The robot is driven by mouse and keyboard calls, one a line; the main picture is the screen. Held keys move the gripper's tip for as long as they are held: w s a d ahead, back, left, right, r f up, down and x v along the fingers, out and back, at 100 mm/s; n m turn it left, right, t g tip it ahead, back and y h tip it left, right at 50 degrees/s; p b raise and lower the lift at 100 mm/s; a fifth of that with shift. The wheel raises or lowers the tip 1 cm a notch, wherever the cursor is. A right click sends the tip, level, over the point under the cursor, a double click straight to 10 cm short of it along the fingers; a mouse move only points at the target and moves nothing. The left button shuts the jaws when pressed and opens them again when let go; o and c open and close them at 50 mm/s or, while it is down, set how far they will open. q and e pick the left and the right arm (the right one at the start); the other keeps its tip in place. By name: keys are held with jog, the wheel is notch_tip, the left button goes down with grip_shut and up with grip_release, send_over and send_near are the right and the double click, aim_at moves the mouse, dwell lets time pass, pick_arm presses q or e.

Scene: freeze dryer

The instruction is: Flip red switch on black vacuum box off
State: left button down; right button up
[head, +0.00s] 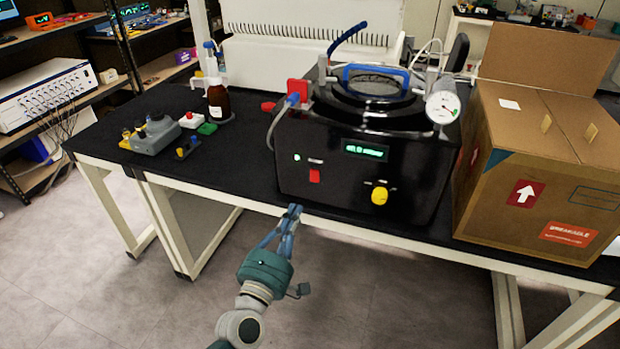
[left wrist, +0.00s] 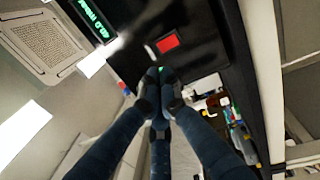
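The black vacuum box (head: 335,205) stands on the black-topped bench, with a lit green display (head: 366,151) and a yellow knob (head: 379,196) on its front. The red switch (head: 314,176) is low on the left part of that front; it also shows in the left wrist view as a red rectangle (left wrist: 168,43). Whether it is on or off is too small to tell. My left gripper (head: 294,211) is just below and left of the switch, by the bench's front edge. Its fingertips (left wrist: 160,85) are together and empty, apart from the switch. My right gripper is out of view.
A cardboard box (head: 512,200) stands right of the vacuum box. A brown bottle (head: 217,103) and small coloured devices (head: 154,134) are on the bench to the left. A grey hose (head: 273,128) hangs at the box's left side. The floor before the bench is clear.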

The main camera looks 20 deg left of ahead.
pick_arm(q)
jog(key=p, duration=0.1)
send_near(314, 171)
jog(key=w, duration=0.5)
jog(key=shift+w+r, duration=0.2)
jog(key=shift+r, duration=0.15)
jog(key=shift+w, duration=0.8)
jog(key=shift+w+r+p, duration=0.2)
jog(key=shift+r+p, duration=0.05)
jog(key=shift+p, duration=0.05)
jog(key=shift+d, duration=0.1)
